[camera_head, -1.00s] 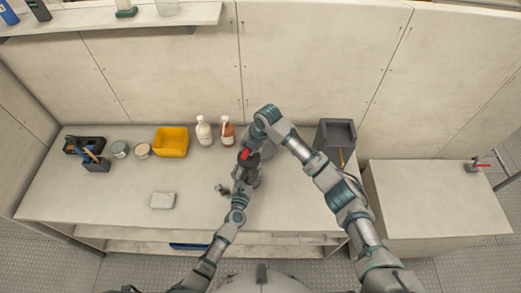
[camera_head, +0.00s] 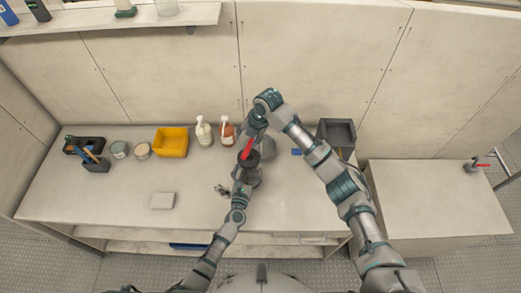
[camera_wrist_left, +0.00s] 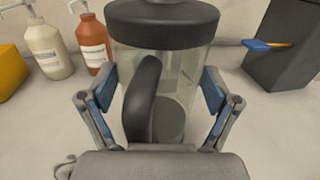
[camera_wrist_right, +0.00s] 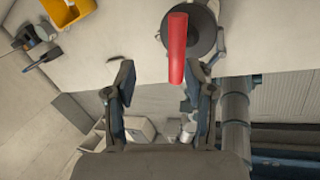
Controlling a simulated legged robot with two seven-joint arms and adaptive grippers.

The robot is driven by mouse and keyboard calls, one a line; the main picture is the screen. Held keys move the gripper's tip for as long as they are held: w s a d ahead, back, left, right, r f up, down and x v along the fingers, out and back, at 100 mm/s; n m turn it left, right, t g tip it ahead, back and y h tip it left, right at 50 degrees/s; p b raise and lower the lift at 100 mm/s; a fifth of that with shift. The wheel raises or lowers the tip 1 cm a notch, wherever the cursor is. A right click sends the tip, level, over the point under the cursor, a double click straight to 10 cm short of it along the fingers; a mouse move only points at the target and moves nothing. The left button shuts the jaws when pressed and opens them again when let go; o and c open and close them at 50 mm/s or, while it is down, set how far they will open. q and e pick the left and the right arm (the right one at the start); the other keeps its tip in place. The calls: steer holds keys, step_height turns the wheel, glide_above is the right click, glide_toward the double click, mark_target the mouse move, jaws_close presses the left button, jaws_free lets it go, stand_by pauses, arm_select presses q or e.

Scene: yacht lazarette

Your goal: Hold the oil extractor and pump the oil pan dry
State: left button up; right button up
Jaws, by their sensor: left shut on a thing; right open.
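The oil extractor is a clear cylinder (camera_wrist_left: 183,75) with a black lid (camera_head: 252,158) and a black side handle (camera_wrist_left: 142,100). It stands upright at the middle of the bench. My left gripper (camera_head: 246,180) is shut on its side handle, fingers on both sides in the left wrist view (camera_wrist_left: 158,92). A red pump handle (camera_head: 247,148) sticks up from the lid and shows in the right wrist view (camera_wrist_right: 178,50). My right gripper (camera_wrist_right: 160,78) is open above the extractor, with the red handle's end near one finger. I cannot make out the oil pan for certain.
A white bottle (camera_head: 203,132), a brown bottle (camera_head: 227,133) and a yellow bin (camera_head: 171,142) stand behind to the left. A dark grey box (camera_head: 337,133) stands behind right. A pale block (camera_head: 162,201) lies front left. The bench front right of the extractor looks clear.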

steer(key=shift+r, duration=0.5)
arm_select(q)
steer(key=o, duration=1.2)
steer(key=shift+c, duration=0.2)
steer(key=shift+a, duration=0.1)
arm_select(e)
steer(key=shift+a, duration=0.1)
